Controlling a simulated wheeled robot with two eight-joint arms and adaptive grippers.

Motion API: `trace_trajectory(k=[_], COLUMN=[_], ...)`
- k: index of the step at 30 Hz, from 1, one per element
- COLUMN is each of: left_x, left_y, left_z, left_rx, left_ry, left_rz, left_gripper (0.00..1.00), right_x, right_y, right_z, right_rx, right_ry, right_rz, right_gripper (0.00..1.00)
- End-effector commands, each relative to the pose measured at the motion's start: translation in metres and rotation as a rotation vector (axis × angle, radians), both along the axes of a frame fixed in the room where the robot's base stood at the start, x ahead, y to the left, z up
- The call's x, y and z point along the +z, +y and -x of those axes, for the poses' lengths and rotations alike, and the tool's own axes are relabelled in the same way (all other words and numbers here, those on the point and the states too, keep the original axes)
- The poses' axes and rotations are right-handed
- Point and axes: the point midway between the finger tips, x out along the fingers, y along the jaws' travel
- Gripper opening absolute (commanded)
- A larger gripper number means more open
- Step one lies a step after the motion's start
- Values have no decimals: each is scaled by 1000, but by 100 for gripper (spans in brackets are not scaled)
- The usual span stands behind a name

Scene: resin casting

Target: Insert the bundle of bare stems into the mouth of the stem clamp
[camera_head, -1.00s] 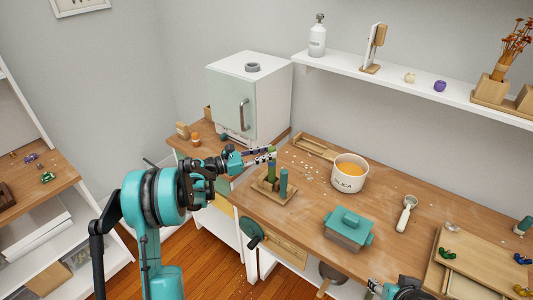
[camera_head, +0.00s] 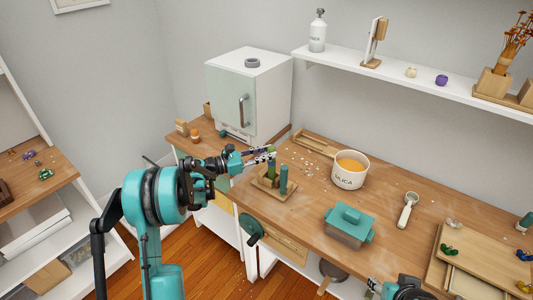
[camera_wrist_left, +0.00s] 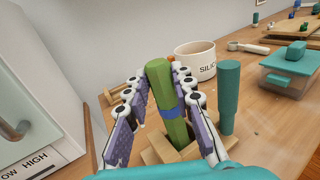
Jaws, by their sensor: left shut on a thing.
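The bundle of stems (camera_wrist_left: 164,95), green with a blue band, is held upright between the fingers of my left gripper (camera_wrist_left: 167,108). In the head view, the left gripper (camera_head: 264,155) is shut on the bundle (camera_head: 271,167) over the stem clamp. The stem clamp (camera_head: 269,187) is a wooden base with blocks and a teal post (camera_head: 283,180) to the right. In the wrist view, the bundle's lower end is down among the clamp's wooden blocks (camera_wrist_left: 158,147); how deep it sits is hidden. My right gripper (camera_head: 374,286) is only partly in view at the bottom edge.
A white silica pot (camera_head: 349,172) stands behind the clamp. A teal lidded box (camera_head: 348,226) and a scoop (camera_head: 407,209) lie to the right. A white cabinet (camera_head: 249,97) stands behind left. Small crumbs are scattered on the table near the clamp.

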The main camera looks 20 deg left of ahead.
Motion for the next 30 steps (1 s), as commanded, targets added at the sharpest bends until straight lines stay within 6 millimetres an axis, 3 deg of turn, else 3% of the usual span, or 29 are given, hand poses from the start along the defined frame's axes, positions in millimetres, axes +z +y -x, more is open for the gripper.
trace_trajectory(k=[1,3,14,30], left_x=[-1,-1,0,0], left_y=[2,1,4,81], left_z=[0,0,2,66], left_rx=[4,3,1,5], left_ry=[0,0,0,0], left_rz=[-3,-4,-2,-2], left_gripper=[32,48,48,48], right_x=[0,0,0,0], right_y=[0,0,0,0], right_z=[0,0,0,0], right_rx=[0,0,0,0], right_ry=[0,0,0,0], right_rz=[0,0,0,0], right_gripper=[45,45,45,45])
